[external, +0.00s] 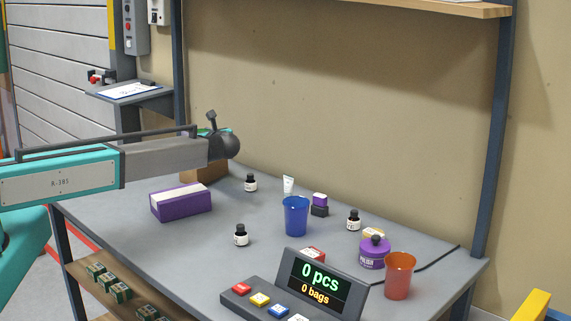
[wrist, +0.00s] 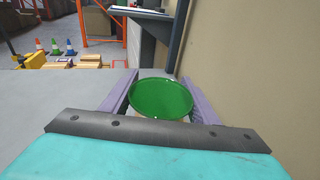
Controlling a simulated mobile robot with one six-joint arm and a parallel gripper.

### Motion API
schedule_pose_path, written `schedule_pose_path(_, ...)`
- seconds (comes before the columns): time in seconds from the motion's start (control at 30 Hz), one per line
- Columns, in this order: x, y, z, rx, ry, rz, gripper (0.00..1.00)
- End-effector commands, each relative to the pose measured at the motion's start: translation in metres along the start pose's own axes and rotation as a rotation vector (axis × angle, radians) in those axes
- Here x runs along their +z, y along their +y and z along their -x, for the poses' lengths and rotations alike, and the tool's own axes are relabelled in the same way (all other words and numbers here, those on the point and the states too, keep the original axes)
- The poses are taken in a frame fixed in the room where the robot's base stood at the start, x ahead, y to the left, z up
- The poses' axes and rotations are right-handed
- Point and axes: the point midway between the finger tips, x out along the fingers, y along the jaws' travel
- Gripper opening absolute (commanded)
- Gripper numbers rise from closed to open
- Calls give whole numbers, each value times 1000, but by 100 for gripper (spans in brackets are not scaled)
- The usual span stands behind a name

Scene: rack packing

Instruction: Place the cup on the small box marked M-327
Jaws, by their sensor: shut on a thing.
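A green cup (wrist: 161,98) sits between the two pale purple fingers of my gripper (wrist: 160,84) in the wrist view. My gripper is shut on it. In the external view my arm reaches in from the left, its dark end over the back left of the table; the fingers and most of the cup are hidden there. A blue cup (external: 296,216) and an orange-red cup (external: 399,276) stand on the table. I cannot read M-327 on any.
A purple long box (external: 181,202) and a brown box (external: 204,171) are at the left of the grey table (external: 270,257). Dark bottles (external: 241,235), a white tube (external: 288,185) and a purple tub (external: 374,253) stand around. A counter display (external: 319,284) is at the front.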

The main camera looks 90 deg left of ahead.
Motion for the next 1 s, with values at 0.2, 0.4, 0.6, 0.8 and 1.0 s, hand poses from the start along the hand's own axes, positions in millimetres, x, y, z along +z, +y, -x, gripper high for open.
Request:
schedule_pose_path(0.2,-1,0,0,0,0,0,73)
schedule_pose_path(0.4,-1,0,0,0,0,0,73)
schedule_pose_path(0.6,2,0,2,-1,0,0,73)
schedule_pose_path(0.8,1,0,19,-1,0,0,73)
schedule_pose_path(1.0,0,0,50,-2,0,1,73)
